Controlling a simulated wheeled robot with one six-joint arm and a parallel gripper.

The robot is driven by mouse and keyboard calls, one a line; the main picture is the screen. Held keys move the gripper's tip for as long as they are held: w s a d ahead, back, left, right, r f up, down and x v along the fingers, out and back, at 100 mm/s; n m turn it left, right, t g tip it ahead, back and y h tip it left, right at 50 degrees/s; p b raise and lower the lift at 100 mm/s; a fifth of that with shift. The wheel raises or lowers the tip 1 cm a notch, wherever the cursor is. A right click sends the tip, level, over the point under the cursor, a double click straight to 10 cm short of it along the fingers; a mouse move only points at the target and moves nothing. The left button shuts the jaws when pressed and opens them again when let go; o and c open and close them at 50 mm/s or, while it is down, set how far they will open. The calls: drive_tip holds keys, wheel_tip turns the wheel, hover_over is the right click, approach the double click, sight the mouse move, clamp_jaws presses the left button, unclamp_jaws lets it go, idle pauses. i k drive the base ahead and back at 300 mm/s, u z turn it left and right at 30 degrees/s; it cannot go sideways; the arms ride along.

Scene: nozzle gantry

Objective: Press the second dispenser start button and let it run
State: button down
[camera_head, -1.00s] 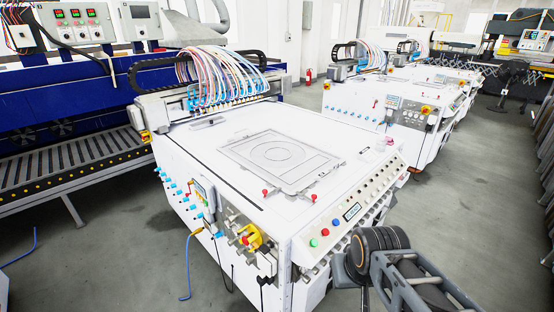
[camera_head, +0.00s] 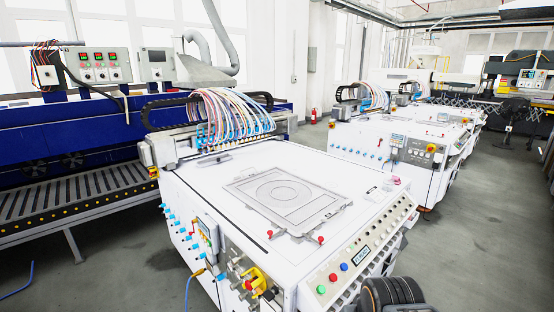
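The nearest white dispenser machine (camera_head: 225,188) fills the middle of the view, with a flat fixture plate (camera_head: 322,207) on top. Its sloped front panel has a green button (camera_head: 321,289), a red button (camera_head: 333,277), a blue button (camera_head: 344,266) and a small display (camera_head: 363,251). A second white dispenser (camera_head: 350,140) stands behind it to the right. Its front carries a control panel (camera_head: 413,149) with a red knob on yellow (camera_head: 431,148); its smaller buttons are too small to tell apart. Part of my arm shows at the bottom edge; my gripper is not seen.
A blue conveyor machine (camera_head: 80,135) with a roller bed stands at the left. Further white machines (camera_head: 425,112) line up behind the second one. Grey floor (camera_head: 480,220) is open at the right. A blue cable (camera_head: 188,290) hangs by the nearest machine.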

sight(321, 289)
drive_tip(key=z, duration=0.05)
drive_tip(key=k, duration=0.5)
drive_tip(key=u, duration=1.65)
drive_tip(key=i, duration=1.1)
drive_tip(key=z, duration=2.2)
